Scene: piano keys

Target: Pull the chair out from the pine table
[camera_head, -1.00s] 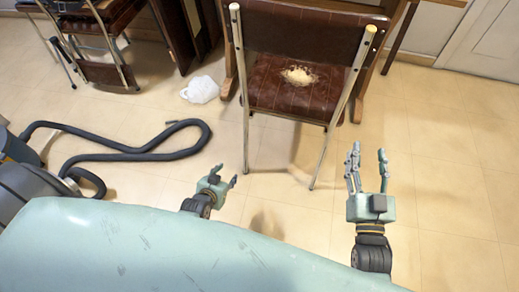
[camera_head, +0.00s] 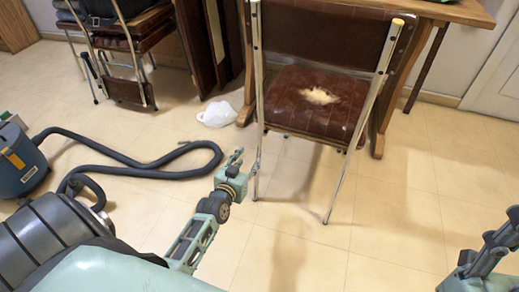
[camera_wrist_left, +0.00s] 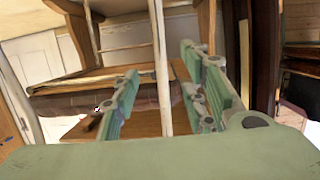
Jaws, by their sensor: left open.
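The chair (camera_head: 318,105) has a dark red-brown back and seat with a torn pale patch, on metal legs. It stands with its back towards me, its seat in front of the pine table (camera_head: 440,9). My left gripper (camera_head: 247,162) is open at the chair's left metal leg. In the left wrist view a pale upright bar (camera_wrist_left: 160,70) runs between the open fingers (camera_wrist_left: 158,90); I cannot tell whether they touch it. My right gripper (camera_head: 490,240) is at the lower right edge, partly cut off, apart from the chair.
A dark hose (camera_head: 140,170) and a blue vacuum cleaner (camera_head: 20,165) lie on the floor at left. A white crumpled bag (camera_head: 217,114) is left of the chair. Another chair (camera_head: 120,50) stands at upper left. The tiled floor right of the chair is clear.

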